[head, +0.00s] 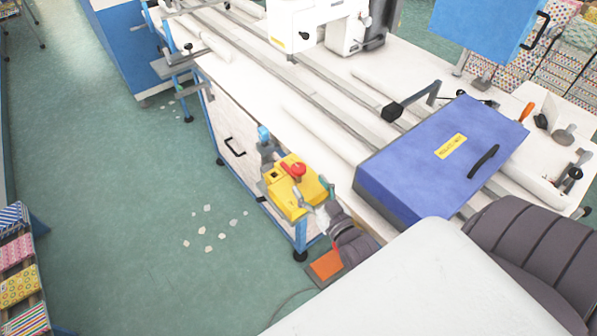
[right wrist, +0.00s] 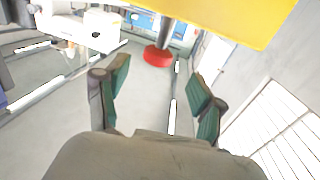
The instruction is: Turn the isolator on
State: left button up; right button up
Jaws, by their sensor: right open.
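The isolator is a yellow box (head: 283,199) with a red knob (head: 298,170) on its top, mounted at the near corner of the white sewing table. My right gripper (head: 318,199) is at the right side of the box, its green-padded fingers open. In the right wrist view, the open fingers (right wrist: 158,85) have nothing between them. The red knob (right wrist: 157,56) shows beyond the fingertips, under the yellow box (right wrist: 225,18). I cannot tell whether the fingers touch the box. My left gripper is not in view.
A blue case (head: 420,175) lies on the table right of the isolator. A small blue-topped fitting (head: 264,136) stands just behind the isolator. An orange pedal (head: 326,265) is on the floor below. The green floor at left is mostly clear, with several pale scraps (head: 208,235).

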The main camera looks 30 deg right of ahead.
aim_at(299, 170)
jog(key=w, duration=0.3)
jog(key=w+b, duration=0.1)
jog(key=shift+w+d+f, duration=0.15)
jog(key=shift+d+f, duration=0.2)
jog(key=shift+w+r+b, duration=0.15)
jog(key=shift+w+b, duration=0.35)
jog(key=shift+w, duration=0.7)
jog(key=shift+w+d, duration=0.1)
jog(key=shift+w, duration=0.15)
jog(key=shift+s+r, duration=0.1)
jog(key=c, duration=1.3)
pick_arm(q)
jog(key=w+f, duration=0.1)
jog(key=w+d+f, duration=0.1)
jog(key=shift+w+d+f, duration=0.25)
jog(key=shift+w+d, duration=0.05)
